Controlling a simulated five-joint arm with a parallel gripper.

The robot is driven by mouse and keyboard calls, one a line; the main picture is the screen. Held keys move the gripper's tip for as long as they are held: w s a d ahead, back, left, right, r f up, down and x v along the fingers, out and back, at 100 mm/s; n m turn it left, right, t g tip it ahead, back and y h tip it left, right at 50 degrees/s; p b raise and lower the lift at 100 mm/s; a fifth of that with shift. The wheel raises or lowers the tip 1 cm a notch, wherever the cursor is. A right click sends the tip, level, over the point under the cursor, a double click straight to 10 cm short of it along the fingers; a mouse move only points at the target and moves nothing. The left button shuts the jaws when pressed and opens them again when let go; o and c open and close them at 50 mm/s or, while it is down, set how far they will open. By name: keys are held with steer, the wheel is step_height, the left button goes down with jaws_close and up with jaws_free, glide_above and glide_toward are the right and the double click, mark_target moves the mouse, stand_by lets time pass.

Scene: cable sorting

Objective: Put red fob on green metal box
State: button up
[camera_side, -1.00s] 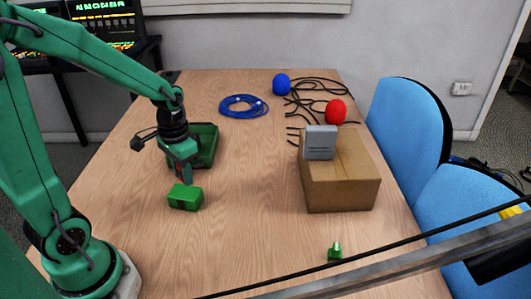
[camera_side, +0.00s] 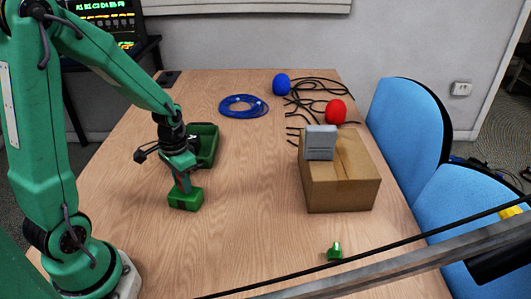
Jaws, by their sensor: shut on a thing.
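The green metal box (camera_side: 185,201) is a small block on the table in front of the arm. My gripper (camera_side: 182,181) points down right above it. It is shut on the red fob (camera_side: 183,184), of which only a small dark red part shows between the fingers. The rest of the fob is hidden by the fingers. The fob is at or just over the top of the box; I cannot tell whether they touch.
An open green tray (camera_side: 208,147) stands just behind my gripper. A cardboard box (camera_side: 342,188) with a grey box (camera_side: 320,142) on it is at right. A small green connector (camera_side: 334,250) lies in front. A blue cable coil (camera_side: 243,106), blue ball (camera_side: 281,84) and red ball (camera_side: 335,111) are farther back.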

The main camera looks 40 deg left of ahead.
steer(key=shift+f, duration=0.2)
steer(key=shift+f, duration=0.15)
steer(key=o, duration=0.9)
steer(key=shift+o, duration=0.2)
steer(key=shift+r, duration=6.15)
steer(key=shift+d+r, duration=0.1)
